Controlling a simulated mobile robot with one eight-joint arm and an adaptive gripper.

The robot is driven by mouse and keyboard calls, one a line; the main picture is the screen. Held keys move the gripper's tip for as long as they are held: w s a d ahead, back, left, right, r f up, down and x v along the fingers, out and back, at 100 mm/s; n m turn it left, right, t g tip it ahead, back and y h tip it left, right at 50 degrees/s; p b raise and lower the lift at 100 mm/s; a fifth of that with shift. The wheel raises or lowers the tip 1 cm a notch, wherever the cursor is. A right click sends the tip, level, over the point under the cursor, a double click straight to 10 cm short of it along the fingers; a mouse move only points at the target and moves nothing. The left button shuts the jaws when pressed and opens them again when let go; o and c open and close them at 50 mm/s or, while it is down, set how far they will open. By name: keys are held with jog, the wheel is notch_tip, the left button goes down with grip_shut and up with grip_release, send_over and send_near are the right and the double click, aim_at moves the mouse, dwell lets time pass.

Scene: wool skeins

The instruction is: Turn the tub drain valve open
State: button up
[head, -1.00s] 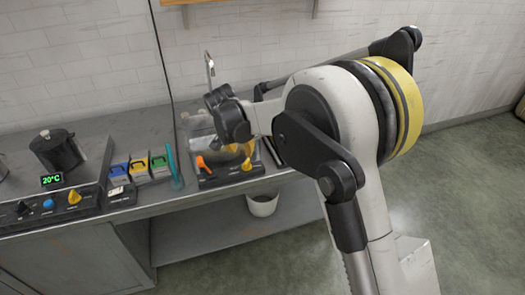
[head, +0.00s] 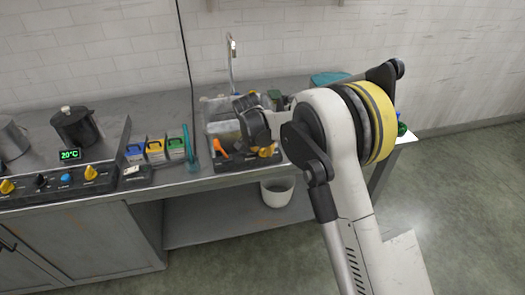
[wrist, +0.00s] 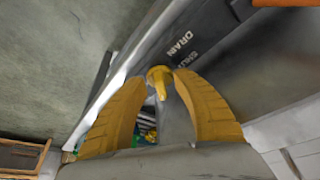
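The drain valve (wrist: 158,76) is a yellow knob with a narrow pointer, on a dark panel lettered DRAIN and SHUT in the wrist view. My gripper (wrist: 160,82) has two yellow fingers, one on each side of the knob. The tips are very close to it, and I cannot tell whether they press on it. In the head view my gripper (head: 265,150) is at the front panel of the tub (head: 219,108), and my arm partly covers the knob. The pointer lies towards the gripper, away from the lettering.
An orange handle (head: 221,147) is left of my gripper on the same panel. A tap (head: 232,62) rises behind the tub. A teal tool (head: 189,150) and several small boxes (head: 155,149) stand to the left. A white bucket (head: 277,190) is below the counter.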

grip_shut()
jog(key=shift+m, duration=0.3)
jog(key=shift+w+a+m+g+h+p, duration=0.1)
jog(key=shift+m+g+h+p, duration=0.3)
jog(key=shift+m, duration=0.85)
jog(key=shift+w+a+m+g+h+p, duration=0.1)
jog(key=shift+m+g+h+p, duration=0.25)
jog(key=shift+m, duration=0.9)
grip_release()
